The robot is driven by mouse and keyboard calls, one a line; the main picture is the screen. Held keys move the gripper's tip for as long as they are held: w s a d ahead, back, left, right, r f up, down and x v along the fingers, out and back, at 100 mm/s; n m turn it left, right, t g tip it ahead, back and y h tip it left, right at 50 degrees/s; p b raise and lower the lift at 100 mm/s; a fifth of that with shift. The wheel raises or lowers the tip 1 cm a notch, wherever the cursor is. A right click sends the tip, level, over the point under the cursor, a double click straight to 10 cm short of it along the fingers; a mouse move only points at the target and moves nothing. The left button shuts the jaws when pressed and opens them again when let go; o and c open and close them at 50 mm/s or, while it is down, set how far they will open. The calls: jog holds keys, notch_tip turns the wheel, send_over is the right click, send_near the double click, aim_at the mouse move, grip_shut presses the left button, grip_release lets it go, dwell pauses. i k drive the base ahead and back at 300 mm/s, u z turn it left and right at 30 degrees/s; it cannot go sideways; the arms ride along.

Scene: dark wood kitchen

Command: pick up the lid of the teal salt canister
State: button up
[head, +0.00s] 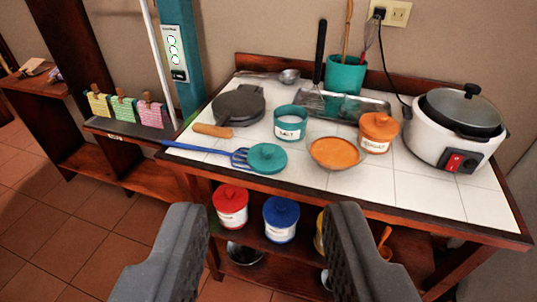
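The teal lid (267,158) lies on the white tiled tabletop near its front edge, with a round knob on top. The teal salt canister (290,123) stands open behind it, with a white label. The lid is apart from the canister. The head of a blue-handled utensil (205,150) lies against or just beside the lid's left side; I cannot tell if they touch. My gripper (268,225) is open and empty in the foreground, its two grey fingers wide apart, below the lid in the picture.
An orange-filled bowl (336,152) and an orange lidded canister (378,131) stand to the right. A rice cooker (455,130) fills the right end. A dark waffle-iron-like pan (238,105) lies behind left. Red (231,205) and blue (281,218) canisters stand on the shelf below.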

aim_at(266, 159)
jog(key=i, duration=1)
